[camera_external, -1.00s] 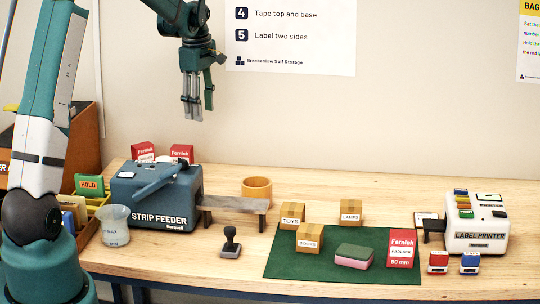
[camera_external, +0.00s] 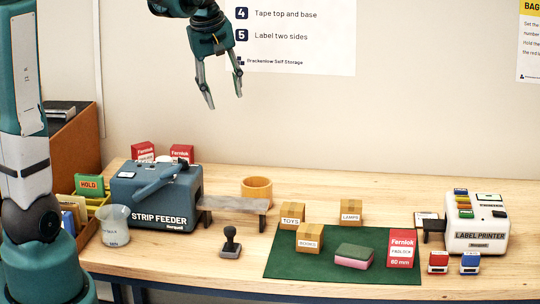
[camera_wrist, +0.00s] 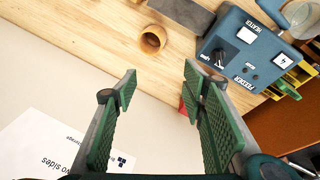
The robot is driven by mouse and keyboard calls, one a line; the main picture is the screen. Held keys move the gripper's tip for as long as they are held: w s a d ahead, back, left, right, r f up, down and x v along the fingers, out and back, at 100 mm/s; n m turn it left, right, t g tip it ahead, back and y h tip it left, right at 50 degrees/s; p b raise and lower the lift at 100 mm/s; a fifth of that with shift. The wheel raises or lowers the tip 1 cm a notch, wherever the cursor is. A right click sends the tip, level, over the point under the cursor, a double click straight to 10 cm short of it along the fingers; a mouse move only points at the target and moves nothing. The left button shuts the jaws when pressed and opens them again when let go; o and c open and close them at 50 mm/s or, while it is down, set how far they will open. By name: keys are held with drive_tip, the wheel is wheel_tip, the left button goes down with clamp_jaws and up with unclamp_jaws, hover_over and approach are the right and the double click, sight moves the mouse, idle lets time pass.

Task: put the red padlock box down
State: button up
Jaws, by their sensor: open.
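A red and white padlock box (camera_external: 402,248), marked Fernlok and 60 mm, stands upright at the right edge of the green mat (camera_external: 290,265). Two more red and white Fernlok boxes (camera_external: 143,151) (camera_external: 181,153) stand behind the strip feeder, partly hidden by it. My gripper (camera_external: 225,99) is high above the table in front of the wall, open and empty, well apart from all the boxes. In the wrist view my gripper's fingers (camera_wrist: 160,76) are spread with nothing between them. A small bit of red shows behind the right finger.
Small cartons (camera_external: 309,238) and a green-and-pink sponge (camera_external: 353,255) sit on the mat. The strip feeder (camera_external: 157,197) stands left, with an orange ring-shaped pot (camera_external: 257,190) and black stamp (camera_external: 230,242) nearby. A label printer (camera_external: 477,224) stands right. The table's back right is clear.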

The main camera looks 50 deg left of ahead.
drive_tip(key=s+d+f+m+t, duration=0.1)
drive_tip(key=s+d+m+t, duration=0.1)
drive_tip(key=s+d+m, duration=0.5)
drive_tip(key=s+d+f+m+t+h, duration=0.1)
drive_tip(key=s+d+m, duration=0.6)
drive_tip(key=s+d, duration=0.9)
drive_tip(key=shift+s+d+f+t, duration=0.25)
drive_tip(key=shift+d+t, duration=0.25)
drive_tip(key=shift+d, duration=0.5)
drive_tip(key=shift+o, duration=0.5)
drive_tip(key=shift+w, duration=0.1)
